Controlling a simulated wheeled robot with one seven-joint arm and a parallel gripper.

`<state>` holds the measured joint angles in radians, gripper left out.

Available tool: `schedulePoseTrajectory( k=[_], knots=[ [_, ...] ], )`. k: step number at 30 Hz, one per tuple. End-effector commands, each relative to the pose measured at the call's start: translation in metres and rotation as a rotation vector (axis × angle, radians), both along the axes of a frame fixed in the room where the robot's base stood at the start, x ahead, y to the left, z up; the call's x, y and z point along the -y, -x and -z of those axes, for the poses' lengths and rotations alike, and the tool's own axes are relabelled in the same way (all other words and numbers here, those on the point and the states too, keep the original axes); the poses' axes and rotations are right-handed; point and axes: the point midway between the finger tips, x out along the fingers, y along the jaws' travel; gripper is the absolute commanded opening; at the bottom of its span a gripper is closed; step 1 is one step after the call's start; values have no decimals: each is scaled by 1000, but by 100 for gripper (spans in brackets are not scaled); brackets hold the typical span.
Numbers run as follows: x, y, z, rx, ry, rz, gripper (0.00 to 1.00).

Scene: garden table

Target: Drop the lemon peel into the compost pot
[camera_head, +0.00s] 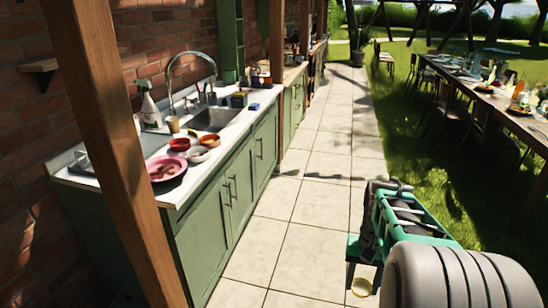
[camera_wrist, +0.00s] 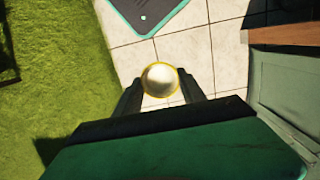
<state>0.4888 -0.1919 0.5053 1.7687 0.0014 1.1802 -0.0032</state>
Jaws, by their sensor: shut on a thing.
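The lemon peel (camera_wrist: 160,79) is a round yellow cup with a pale inside. In the wrist view it sits between the two dark fingers of my gripper (camera_wrist: 161,87), which is shut on it, above the pale paving. In the head view the peel (camera_head: 361,287) hangs at the lower right, below my teal and dark gripper, well above or over the tiled path; its exact height is hard to tell. I cannot make out a compost pot for certain in either view.
A green-fronted sink counter (camera_head: 222,205) on the left holds a pink plate (camera_head: 167,167), bowls and a spray bottle (camera_head: 148,107). A wooden post (camera_head: 115,150) stands before it. A laid table (camera_head: 490,95) with chairs is on the grass at right. The tiled path (camera_head: 325,160) between is clear.

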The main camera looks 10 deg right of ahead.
Motion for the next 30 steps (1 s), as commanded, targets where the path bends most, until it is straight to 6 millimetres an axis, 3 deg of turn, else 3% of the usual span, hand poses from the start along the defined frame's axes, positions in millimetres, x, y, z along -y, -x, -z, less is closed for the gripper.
schedulePoseTrajectory(
  k=[1, 6, 9, 12, 23, 26, 30],
  knots=[
    [-27, -18, -24, 3, 1, -88, 10],
    [-113, -50, -70, 1, 1, -330, 10],
    [-149, -54, -81, -1, 0, -426, 10],
    [-168, -55, -84, -1, 0, -478, 10],
    [-171, -59, -88, 1, 5, -478, 10],
    [-167, -77, -116, 0, 23, -425, 10],
    [-165, -107, -176, -1, 29, -291, 10]
  ],
)
